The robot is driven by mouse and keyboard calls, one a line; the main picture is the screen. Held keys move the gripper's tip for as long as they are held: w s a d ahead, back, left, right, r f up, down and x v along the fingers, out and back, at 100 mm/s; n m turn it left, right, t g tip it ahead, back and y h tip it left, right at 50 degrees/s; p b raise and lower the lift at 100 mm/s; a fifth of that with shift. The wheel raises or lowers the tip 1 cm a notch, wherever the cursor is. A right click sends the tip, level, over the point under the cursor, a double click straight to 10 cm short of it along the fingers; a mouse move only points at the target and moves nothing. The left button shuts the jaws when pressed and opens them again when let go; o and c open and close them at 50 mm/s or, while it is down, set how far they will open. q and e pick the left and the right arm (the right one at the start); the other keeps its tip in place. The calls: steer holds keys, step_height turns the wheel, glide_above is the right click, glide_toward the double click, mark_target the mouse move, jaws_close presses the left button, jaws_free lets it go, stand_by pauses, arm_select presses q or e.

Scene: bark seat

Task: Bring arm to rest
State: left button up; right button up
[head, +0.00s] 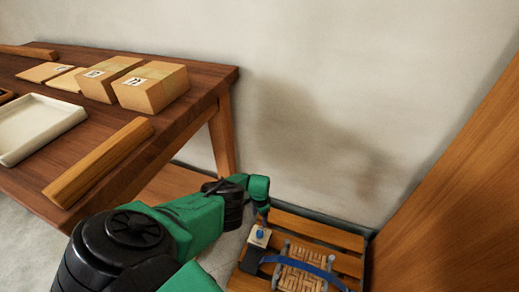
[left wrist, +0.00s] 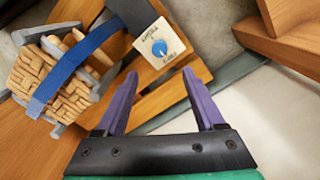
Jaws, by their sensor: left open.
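My left arm comes in from the left in the head view, and its gripper (head: 263,211) is above the slatted wooden bench at lower right. In the left wrist view the two purple fingers of my left gripper (left wrist: 160,74) are spread apart with nothing between them. Just beyond the fingertips is a small pale box with a blue knob (left wrist: 159,48); it also shows in the head view (head: 259,236). Beside it is a woven bark panel (left wrist: 56,82) with a blue strap (left wrist: 72,68) across it. My right gripper is not in view.
A dark wooden table (head: 200,104) at left holds two cardboard boxes (head: 150,88), a pale tray (head: 35,128) and a wooden bar (head: 100,160) along its front edge. A wooden panel (head: 455,190) stands at right. The wall (head: 340,80) is bare.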

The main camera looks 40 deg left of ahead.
arm_select(q)
steer(key=shift+r, duration=0.5)
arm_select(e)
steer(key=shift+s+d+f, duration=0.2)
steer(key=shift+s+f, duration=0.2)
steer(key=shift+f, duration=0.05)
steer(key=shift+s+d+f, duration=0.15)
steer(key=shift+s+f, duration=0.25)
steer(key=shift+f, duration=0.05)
